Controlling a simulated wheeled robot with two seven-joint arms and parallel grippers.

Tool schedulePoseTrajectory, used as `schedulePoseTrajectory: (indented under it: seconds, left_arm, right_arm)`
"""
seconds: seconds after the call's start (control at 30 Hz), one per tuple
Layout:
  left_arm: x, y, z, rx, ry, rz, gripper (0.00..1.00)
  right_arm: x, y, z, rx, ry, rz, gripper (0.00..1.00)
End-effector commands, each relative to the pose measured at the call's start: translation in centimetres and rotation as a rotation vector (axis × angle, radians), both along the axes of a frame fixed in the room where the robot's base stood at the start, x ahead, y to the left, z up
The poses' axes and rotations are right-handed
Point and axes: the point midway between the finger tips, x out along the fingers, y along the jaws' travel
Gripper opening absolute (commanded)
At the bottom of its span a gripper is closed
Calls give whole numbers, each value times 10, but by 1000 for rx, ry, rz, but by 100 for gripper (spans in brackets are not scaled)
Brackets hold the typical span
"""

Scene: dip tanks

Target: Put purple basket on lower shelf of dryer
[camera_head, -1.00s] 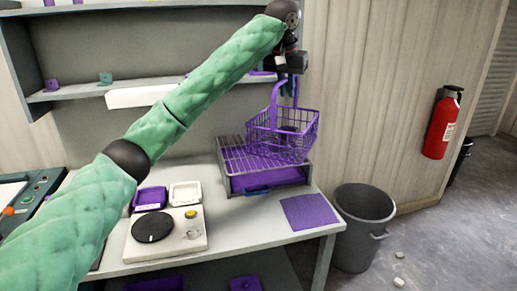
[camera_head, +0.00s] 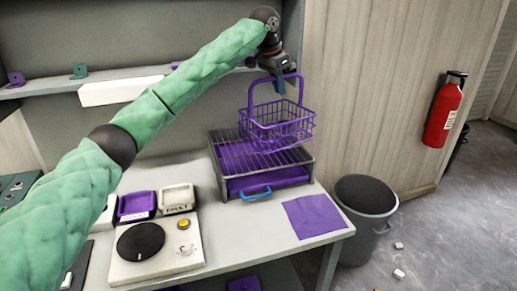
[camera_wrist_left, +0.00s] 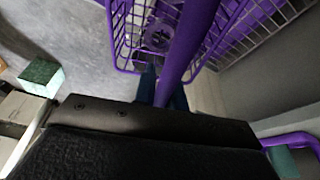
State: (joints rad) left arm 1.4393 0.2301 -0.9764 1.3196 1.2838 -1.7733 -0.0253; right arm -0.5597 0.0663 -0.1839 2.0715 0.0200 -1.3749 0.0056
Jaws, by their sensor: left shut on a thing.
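The purple wire basket (camera_head: 280,124) hangs upright by its tall handle from my left gripper (camera_head: 279,84). The gripper is shut on the top of the handle. In the left wrist view the handle (camera_wrist_left: 186,45) runs between the blue fingers (camera_wrist_left: 163,88), with the basket (camera_wrist_left: 125,35) below. A purple round part shows inside it. The dryer (camera_head: 220,178) is a grey frame on the table with a wire rack on top and a purple level with a blue handle (camera_head: 256,193) beneath. The basket overlaps the rack's back right in the picture; whether it touches is unclear. My right gripper is out of view.
A purple mat (camera_head: 313,215) lies right of the dryer. A grey bin (camera_head: 366,210) stands on the floor at right. A wall shelf (camera_head: 60,86) is behind my arm.

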Motion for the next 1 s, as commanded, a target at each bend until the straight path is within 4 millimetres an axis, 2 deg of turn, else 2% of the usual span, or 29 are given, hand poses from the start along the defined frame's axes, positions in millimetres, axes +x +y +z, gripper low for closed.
schedulePoseTrajectory:
  seconds: [0.4, 0.93, 0.97, 1.0]
  left_arm:
    - [-4, -2, 2, -1, 0, -235, 0]
    - [1, 1, 0, -1, -1, -254, 0]
    - [3, 2, -1, -1, -1, -254, 0]
    - [7, 4, -3, -1, -1, -253, 0]
  right_arm:
    - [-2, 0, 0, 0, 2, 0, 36]
    - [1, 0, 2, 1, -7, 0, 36]
    - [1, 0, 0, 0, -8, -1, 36]
    - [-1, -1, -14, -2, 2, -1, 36]
